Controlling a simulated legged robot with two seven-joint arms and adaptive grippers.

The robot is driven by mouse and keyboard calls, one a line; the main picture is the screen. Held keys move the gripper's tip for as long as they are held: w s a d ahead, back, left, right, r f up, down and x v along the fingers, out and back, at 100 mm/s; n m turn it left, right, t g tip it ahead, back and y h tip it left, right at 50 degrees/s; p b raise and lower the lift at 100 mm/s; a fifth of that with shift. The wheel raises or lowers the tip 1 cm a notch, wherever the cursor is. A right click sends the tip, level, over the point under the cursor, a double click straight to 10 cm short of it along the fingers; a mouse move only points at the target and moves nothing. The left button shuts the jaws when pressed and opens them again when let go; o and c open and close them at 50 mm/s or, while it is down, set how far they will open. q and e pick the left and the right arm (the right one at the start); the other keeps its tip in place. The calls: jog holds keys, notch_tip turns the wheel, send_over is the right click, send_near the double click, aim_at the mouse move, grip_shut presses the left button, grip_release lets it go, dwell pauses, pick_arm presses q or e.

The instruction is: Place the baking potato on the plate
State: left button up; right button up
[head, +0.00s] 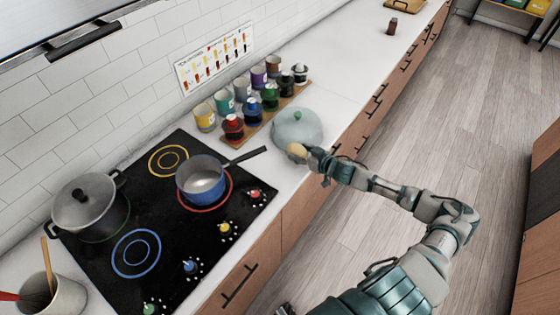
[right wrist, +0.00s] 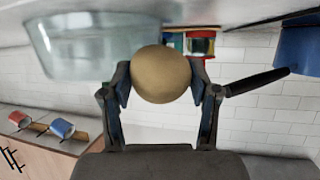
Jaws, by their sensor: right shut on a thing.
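The potato (head: 297,150) is small, round and tan. It sits between the fingers of my right gripper (head: 305,153), which is shut on it at the counter's front edge. In the right wrist view the potato (right wrist: 161,74) is held between the two dark fingertips. A round, pale, glassy piece (head: 293,136) with a small green knob-like thing on it stands on the counter just behind the potato. I cannot tell if it is the plate or a cover. It also shows in the right wrist view (right wrist: 75,50). I cannot make out my left gripper.
A wooden rack (head: 262,122) of several coloured jars stands behind the glassy piece. A blue saucepan (head: 195,190) on the black cooktop (head: 180,250) points its handle towards it. A lidded pot (head: 90,207) stands further left.

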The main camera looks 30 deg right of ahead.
aim_at(280, 164)
jog(key=w+a, duration=0.1)
jog(key=a, duration=0.1)
jog(key=w+a, duration=0.1)
jog(key=shift+w+a, duration=0.15)
jog(key=shift+a, duration=0.2)
jog(key=shift+w+a+f, duration=0.15)
jog(key=shift+w+a, duration=0.15)
jog(key=shift+a, duration=0.2)
jog(key=shift+w+a+f, duration=0.15)
jog(key=shift+w+a, duration=0.15)
jog(key=shift+a, duration=0.15)
jog(key=f, duration=0.1)
jog(key=f+p, duration=0.1)
jog(key=f, duration=0.1)
jog(key=shift+w+a, duration=0.2)
jog(key=shift+a, duration=0.05)
jog(key=shift+f, duration=0.15)
jog(key=o, duration=1.3)
jog(key=shift+a+f, duration=0.1)
pick_arm(q)
jog(key=shift+s+a+r, duration=0.1)
jog(key=shift+s+r, duration=0.15)
jog(key=shift+s, duration=0.2)
jog(key=shift+s+a+r, duration=0.1)
jog(key=shift+s+r, duration=0.1)
jog(key=shift+s, duration=0.25)
